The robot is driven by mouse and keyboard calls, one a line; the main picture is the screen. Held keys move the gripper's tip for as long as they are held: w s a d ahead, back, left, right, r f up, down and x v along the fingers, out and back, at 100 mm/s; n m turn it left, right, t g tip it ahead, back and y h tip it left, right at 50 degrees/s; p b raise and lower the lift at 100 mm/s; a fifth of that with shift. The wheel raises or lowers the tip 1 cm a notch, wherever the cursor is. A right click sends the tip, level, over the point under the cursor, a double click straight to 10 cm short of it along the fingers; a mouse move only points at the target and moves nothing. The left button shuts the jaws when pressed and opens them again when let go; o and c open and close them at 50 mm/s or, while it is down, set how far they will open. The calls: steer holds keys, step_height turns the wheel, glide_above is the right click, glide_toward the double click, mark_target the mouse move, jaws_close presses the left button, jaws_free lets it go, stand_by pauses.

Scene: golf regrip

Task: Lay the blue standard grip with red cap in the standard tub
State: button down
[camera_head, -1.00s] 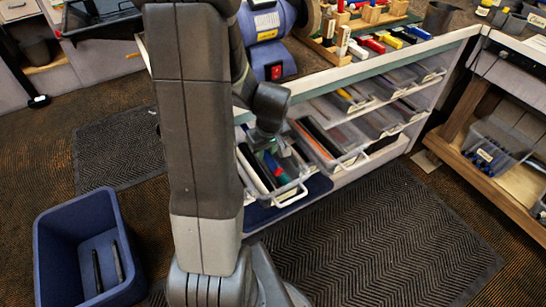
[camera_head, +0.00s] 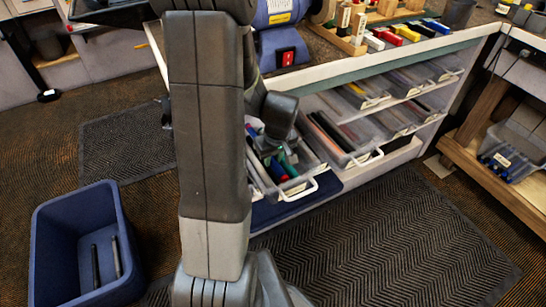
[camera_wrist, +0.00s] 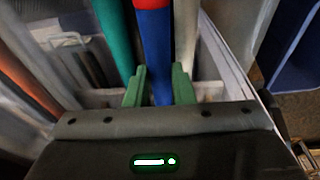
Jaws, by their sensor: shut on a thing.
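The blue grip with a red cap (camera_wrist: 156,45) stands between the two green fingers of my gripper (camera_wrist: 158,88) in the wrist view. The fingers are shut on its blue length, and the red part is at the top edge of the view. A green grip (camera_wrist: 112,35) lies just left of it. In the head view, my wrist is over a clear tub (camera_head: 312,188) pulled out from the low shelf, with blue, green and red pieces in it. My arm partly hides this tub. I cannot read its label or tell which tub is the standard one.
Other clear tubs (camera_head: 345,157) with grips fill the shelves to the right. A blue bin (camera_head: 50,225) with two dark grips stands on the floor at left. A tub of blue pieces (camera_head: 510,155) sits on the right bench. The dark floor mat (camera_head: 400,240) is clear.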

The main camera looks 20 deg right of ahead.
steer(key=shift+f+b, duration=0.5)
steer(key=shift+b, duration=0.1)
stand_by(0.4)
steer(key=c, duration=1.2)
jaws_free()
steer(key=shift+o, duration=0.2)
steer(key=shift+r, duration=0.1)
steer(key=p+v, duration=0.2)
steer(key=v, duration=1.1)
steer(key=shift+r, duration=0.3)
